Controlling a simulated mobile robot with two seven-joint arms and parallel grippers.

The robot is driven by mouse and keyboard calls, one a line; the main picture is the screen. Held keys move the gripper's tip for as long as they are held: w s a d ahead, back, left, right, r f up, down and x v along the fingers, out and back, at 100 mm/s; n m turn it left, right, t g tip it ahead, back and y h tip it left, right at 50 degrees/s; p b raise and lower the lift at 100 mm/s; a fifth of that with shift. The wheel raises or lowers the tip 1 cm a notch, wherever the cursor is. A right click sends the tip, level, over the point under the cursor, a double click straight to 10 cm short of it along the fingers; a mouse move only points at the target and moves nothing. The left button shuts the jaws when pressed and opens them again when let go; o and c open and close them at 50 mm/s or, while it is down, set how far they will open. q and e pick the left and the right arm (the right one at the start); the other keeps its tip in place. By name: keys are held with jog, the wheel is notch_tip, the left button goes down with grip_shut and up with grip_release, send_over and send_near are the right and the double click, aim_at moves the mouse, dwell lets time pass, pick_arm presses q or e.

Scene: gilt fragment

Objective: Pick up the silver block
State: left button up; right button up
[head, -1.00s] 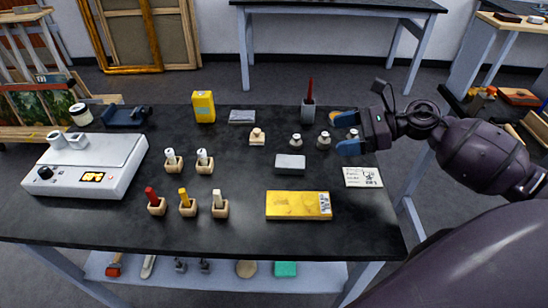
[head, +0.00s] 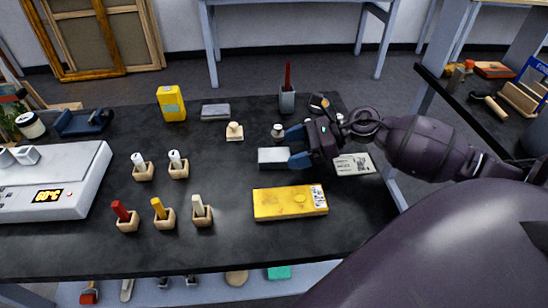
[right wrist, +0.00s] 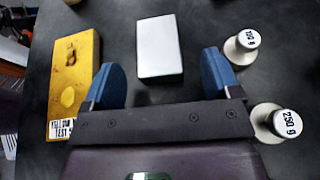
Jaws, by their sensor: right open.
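The silver block (head: 273,158) lies flat on the black table, in the middle right of the head view. In the right wrist view the silver block (right wrist: 160,47) lies just beyond the gap between the blue fingertips, with clear table around it. My right gripper (head: 297,147) is open and comes in from the right, its fingers at the block's right end. In the right wrist view my right gripper (right wrist: 161,72) shows both fingers apart with nothing between them. My left gripper is not in view.
A gold bar (head: 290,203) lies nearer on the table. Weights stand close by, a 100 g one (right wrist: 242,46) and a 250 g one (right wrist: 276,123). Several small stamps in wooden holders, a yellow box (head: 171,103) and a hot plate (head: 50,182) stand left.

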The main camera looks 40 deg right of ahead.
aim_at(277, 154)
jog(key=shift+x, duration=2.25)
jog(key=shift+s+r, duration=0.1)
jog(key=c, duration=1.2)
